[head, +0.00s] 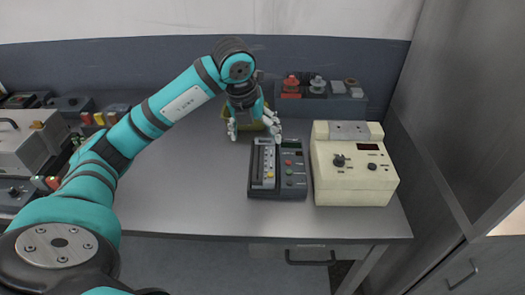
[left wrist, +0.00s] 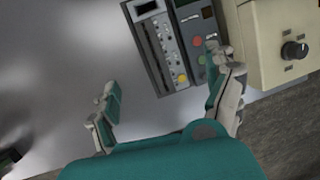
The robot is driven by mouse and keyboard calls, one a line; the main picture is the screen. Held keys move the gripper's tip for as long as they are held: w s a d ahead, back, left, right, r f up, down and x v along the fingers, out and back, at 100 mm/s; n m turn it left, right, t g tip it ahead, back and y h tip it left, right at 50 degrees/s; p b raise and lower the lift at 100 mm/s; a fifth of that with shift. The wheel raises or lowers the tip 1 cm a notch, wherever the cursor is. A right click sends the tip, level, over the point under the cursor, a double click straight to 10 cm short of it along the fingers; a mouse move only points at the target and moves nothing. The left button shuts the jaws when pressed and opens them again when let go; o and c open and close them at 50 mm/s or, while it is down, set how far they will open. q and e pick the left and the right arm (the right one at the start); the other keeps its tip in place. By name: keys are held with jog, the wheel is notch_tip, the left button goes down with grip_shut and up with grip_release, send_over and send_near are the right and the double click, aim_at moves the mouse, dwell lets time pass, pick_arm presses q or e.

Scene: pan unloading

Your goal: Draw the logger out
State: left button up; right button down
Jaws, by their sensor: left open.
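My left gripper (head: 254,130) is open and empty, fingers pointing down, at the back middle of the bench. Its spread fingers also show in the left wrist view (left wrist: 166,106), with bare grey bench between them. My right gripper is not in view.
A cream box (head: 352,185) with knobs stands right of the dark instrument. A grey block (head: 320,108) with red and grey knobs stands behind. Grey equipment (head: 25,145) fills the bench's left end. The bench (head: 190,195) is clear at centre left. A metal cabinet wall rises at right.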

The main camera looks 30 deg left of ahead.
pick_arm(q)
jog(key=p, duration=0.1)
send_over(264, 158)
jog(key=s, duration=0.2)
notch_tip(264, 158, down, 7)
jog(key=shift+w+r, duration=0.1)
jog(key=shift+r, duration=0.1)
jog(key=x, duration=0.2)
jog(key=shift+w+f, duration=0.1)
jog(key=shift+f, duration=0.15)
jog(key=shift+w+f, duration=0.1)
jog(key=shift+f, duration=0.6)
jog(key=shift+w, duration=0.1)
jog(key=shift+c, duration=0.2)
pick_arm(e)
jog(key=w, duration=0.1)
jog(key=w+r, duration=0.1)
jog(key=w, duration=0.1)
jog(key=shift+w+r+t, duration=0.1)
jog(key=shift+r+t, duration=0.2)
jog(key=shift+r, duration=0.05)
pick_arm(q)
jog(key=c, duration=1.3)
jog(key=o, duration=0.7)
jog(key=c, duration=0.7)
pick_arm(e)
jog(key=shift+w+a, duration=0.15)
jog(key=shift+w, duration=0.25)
